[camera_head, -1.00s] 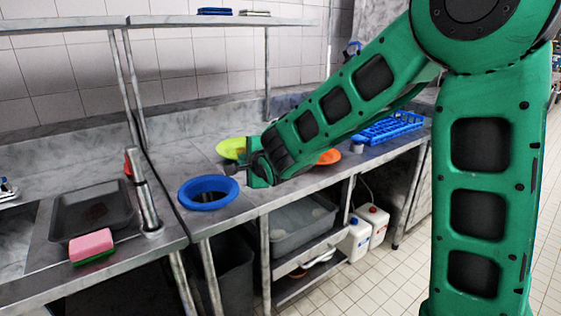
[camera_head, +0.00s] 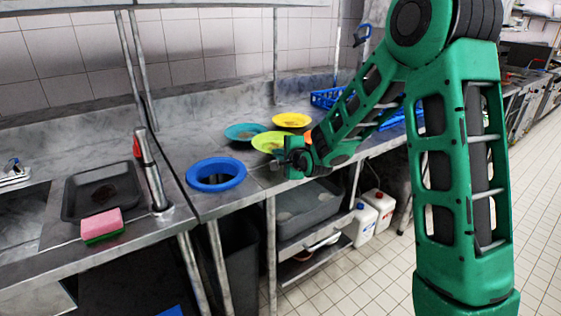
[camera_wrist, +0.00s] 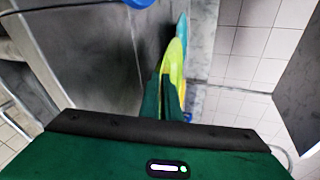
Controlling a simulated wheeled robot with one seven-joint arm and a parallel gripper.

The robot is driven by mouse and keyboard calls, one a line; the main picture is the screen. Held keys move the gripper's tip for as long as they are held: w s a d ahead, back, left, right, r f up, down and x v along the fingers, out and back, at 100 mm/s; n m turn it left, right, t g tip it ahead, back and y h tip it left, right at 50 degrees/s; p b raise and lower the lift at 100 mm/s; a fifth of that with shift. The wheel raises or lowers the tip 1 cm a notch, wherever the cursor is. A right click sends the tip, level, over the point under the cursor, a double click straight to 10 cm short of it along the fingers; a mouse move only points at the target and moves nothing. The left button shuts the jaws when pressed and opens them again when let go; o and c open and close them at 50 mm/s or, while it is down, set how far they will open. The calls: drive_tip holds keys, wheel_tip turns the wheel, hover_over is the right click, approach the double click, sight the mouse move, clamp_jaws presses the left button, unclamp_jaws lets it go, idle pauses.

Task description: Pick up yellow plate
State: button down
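A yellow plate (camera_head: 291,119) lies on the steel counter at the back, behind a yellow-green plate (camera_head: 268,143). A teal plate (camera_head: 245,131) is to their left. My gripper (camera_head: 282,161) is just in front of the yellow-green plate, near the counter's front edge. The yellow-green plate (camera_wrist: 175,65) and the teal plate (camera_wrist: 182,27) show nearly edge-on in the wrist view. My gripper's fingers are small and unclear, so I cannot tell whether they are open. An orange plate (camera_head: 308,136) is partly hidden behind my arm.
A blue ring-shaped item (camera_head: 215,187) stands left of my gripper. Further left are a dark tray (camera_head: 72,207), a pink and green sponge (camera_head: 102,226) and a tap. A blue rack (camera_head: 325,97) is at the back right. Bottles (camera_head: 363,222) stand on the floor below.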

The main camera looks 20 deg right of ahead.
drive_tip(key=shift+f, duration=1.15)
drive_tip(key=shift+f, duration=0.1)
drive_tip(key=c, duration=2.3)
unclamp_jaws()
drive_tip(key=v, duration=1.2)
